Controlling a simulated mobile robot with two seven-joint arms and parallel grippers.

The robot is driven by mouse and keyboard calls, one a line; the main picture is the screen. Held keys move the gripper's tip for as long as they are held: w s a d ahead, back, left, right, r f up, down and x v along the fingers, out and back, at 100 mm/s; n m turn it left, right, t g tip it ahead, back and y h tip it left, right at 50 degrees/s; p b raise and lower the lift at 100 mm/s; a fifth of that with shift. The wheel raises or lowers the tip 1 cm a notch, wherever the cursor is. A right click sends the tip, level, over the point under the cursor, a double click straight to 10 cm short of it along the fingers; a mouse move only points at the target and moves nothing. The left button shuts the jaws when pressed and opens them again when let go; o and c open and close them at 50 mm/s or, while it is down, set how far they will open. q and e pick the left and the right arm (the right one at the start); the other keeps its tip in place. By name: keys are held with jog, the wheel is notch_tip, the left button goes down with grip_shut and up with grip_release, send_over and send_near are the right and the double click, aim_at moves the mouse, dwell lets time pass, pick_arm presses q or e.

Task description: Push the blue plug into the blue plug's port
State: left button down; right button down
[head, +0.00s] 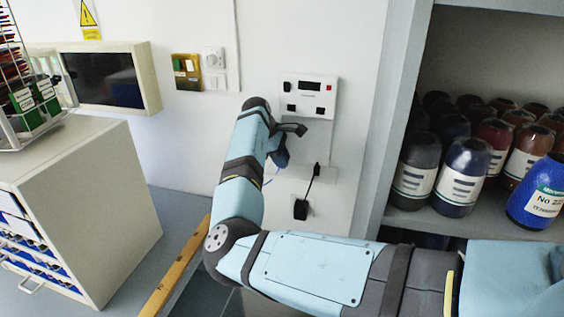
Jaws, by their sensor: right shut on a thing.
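My right arm comes in from the right and bends up toward the wall. Its gripper (287,140) is near the wall, just below the left part of a white wall panel (309,86). The gripper is shut on the blue plug (281,155), which shows as a small dark-blue shape at the jaws, partly covered by the wrist. A thin blue cord hangs below it. The panel has a dark display, a red element and dark openings along its lower part. I cannot tell which opening is the blue plug's port. The plug appears apart from the panel. My left gripper is not in view.
A black cable (311,186) hangs below the panel to a black adapter (300,209). A shelf with several bottles (466,176) stands at the right. A cream drawer cabinet (95,190) stands at the left.

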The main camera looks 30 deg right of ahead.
jog(key=shift+r, duration=0.4)
jog(key=w+a+b, duration=0.2)
jog(key=w+a, duration=0.2)
jog(key=a, duration=0.4)
jog(key=w+a+b, duration=0.2)
jog(key=w+a, duration=0.2)
jog(key=a, duration=0.4)
jog(key=shift+r, duration=0.15)
jog(key=shift+w, duration=0.1)
